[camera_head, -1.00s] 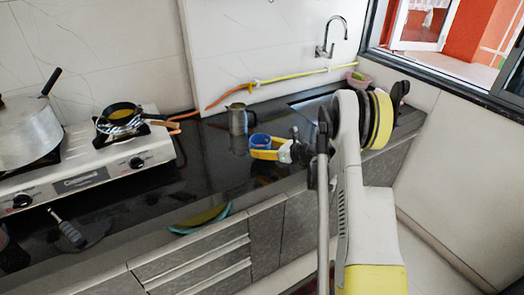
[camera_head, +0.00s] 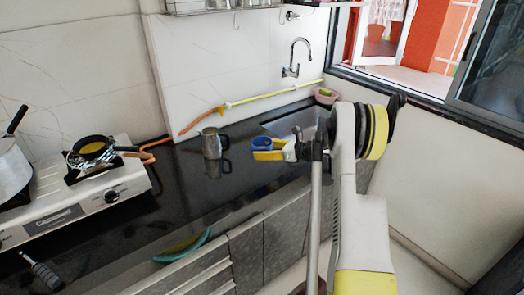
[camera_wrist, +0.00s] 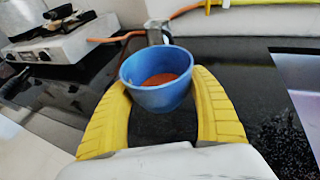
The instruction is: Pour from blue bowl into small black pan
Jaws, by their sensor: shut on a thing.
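My gripper (camera_wrist: 162,112) has its yellow fingers shut around the sides of the blue bowl (camera_wrist: 155,97). The bowl is close to upright and holds something orange-red inside. In the head view my gripper (camera_head: 268,150) and the blue bowl (camera_head: 262,142) are over the black counter, left of the sink. The small black pan (camera_head: 92,150) sits on the left stove's burner, with something yellow in it. The pan is far to the left of the bowl. In the wrist view dark cookware shows at the top left, but I cannot tell its parts apart.
A metal pitcher (camera_head: 211,143) stands on the counter between bowl and stove. A large pot (camera_head: 12,172) is at the stove's left. An orange hose (camera_head: 160,141) runs behind the stove. A dark utensil (camera_head: 42,272) lies at the front left. The counter's middle (camera_head: 185,195) is clear.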

